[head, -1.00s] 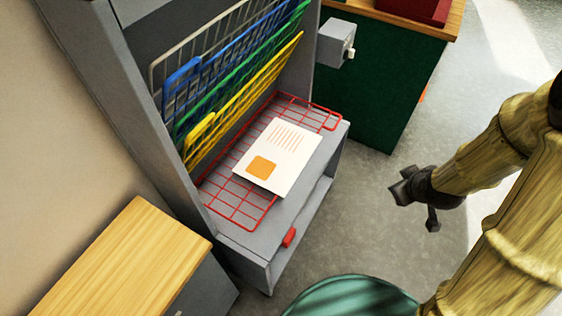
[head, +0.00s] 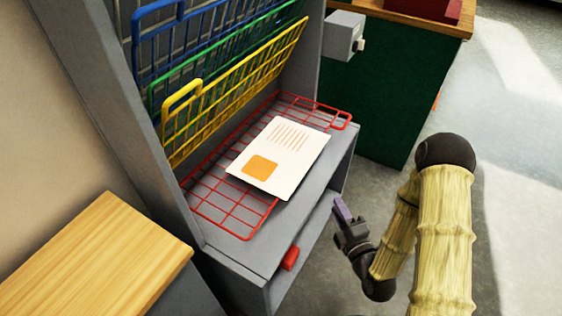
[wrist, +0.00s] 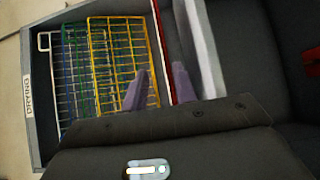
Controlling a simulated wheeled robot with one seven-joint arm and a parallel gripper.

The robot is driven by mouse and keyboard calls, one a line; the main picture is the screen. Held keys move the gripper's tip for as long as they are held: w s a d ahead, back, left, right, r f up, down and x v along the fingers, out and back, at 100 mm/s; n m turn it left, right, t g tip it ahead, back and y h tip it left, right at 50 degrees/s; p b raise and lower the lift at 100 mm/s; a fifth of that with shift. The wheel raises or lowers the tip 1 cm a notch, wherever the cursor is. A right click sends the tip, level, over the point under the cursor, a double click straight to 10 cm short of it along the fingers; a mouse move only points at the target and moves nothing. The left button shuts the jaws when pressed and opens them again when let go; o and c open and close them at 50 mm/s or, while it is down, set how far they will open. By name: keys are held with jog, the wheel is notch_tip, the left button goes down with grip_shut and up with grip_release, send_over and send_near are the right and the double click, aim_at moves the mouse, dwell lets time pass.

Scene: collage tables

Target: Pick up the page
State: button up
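The page (head: 281,155) is white with orange lines and an orange square. It lies flat on the red wire rack (head: 228,208) at the bottom of the grey drying cabinet, its right edge reaching past the red wires. My gripper (head: 347,214) is to the right of the cabinet, apart from the page. In the wrist view my gripper (wrist: 161,82) has its two purple fingers spread with nothing between them.
Yellow (head: 240,92), green and blue wire racks are tilted up above the page. A red handle (head: 290,258) is on the cabinet's front. A wooden-topped unit (head: 95,258) stands at left, and a dark green cabinet (head: 375,100) behind. Floor is open at right.

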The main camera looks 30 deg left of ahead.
dwell(0.4)
jog(key=shift+n, duration=0.3)
jog(key=b+x, duration=0.1)
jog(key=b, duration=0.1)
jog(key=b+x, duration=0.1)
jog(key=b, duration=0.2)
jog(key=b+x, duration=0.2)
jog(key=b, duration=0.1)
jog(key=shift+s+a+f, duration=0.1)
jog(key=shift+f, duration=0.25)
jog(key=shift+b, duration=0.4)
jog(key=b, duration=0.3)
jog(key=shift+w+a+r, duration=0.2)
jog(key=shift+w+r, duration=0.05)
jog(key=shift+w, duration=0.1)
jog(key=x, duration=0.7)
jog(key=shift+w+r, duration=0.2)
jog(key=shift+r, duration=0.05)
jog(key=shift+a+b, duration=0.1)
jog(key=shift+b, duration=0.2)
